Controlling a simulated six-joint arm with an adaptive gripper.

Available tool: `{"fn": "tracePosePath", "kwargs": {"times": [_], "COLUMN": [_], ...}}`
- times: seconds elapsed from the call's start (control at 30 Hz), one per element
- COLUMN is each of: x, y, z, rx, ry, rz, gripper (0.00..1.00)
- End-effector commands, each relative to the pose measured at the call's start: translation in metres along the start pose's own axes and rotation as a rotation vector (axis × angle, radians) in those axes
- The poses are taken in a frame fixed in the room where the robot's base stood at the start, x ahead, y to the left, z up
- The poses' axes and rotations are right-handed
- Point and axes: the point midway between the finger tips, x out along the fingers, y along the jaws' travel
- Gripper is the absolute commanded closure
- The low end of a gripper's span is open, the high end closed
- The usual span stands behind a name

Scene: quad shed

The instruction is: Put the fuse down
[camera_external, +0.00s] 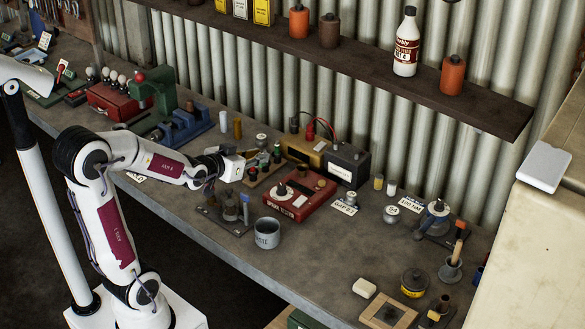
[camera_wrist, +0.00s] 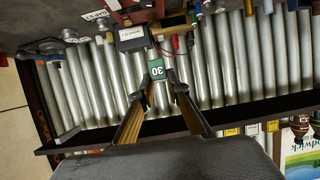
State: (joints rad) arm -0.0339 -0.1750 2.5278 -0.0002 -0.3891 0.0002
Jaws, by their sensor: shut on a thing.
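The fuse (camera_wrist: 157,69) is a small green block marked 30 in the wrist view. It sits between the two fingertips of my gripper (camera_wrist: 157,88), which are shut on it. In the external view my gripper (camera_external: 238,165) is held above the workbench (camera_external: 335,262), left of the red spark tester (camera_external: 300,196). The gripper appears to point towards the corrugated wall. I cannot make out the fuse clearly in the external view.
A grey metal cup (camera_external: 267,233) stands in front of the red tester. A black battery box (camera_external: 347,165) and a yellow box (camera_external: 304,147) stand behind it. A shelf (camera_external: 350,62) with bottles runs above. The bench front, right of the cup, has bare room.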

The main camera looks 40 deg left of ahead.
Motion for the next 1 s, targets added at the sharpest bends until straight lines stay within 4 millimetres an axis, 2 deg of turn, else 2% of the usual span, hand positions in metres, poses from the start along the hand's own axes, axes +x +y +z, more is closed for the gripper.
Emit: {"fn": "tracePosePath", "kwargs": {"times": [0.17, 0.4, 0.7, 1.0], "x": [0.013, 0.038, 0.076, 0.109], "y": [-0.022, -0.056, -0.092, -0.118], "z": [0.018, 0.027, 0.016, 0.0], "rx": [-0.017, -0.034, -0.026, -0.009], "ry": [-0.006, -0.003, -0.001, -0.001], "rz": [-0.041, -0.081, -0.066, -0.026], "gripper": [0.95, 0.95, 0.95, 0.95]}}
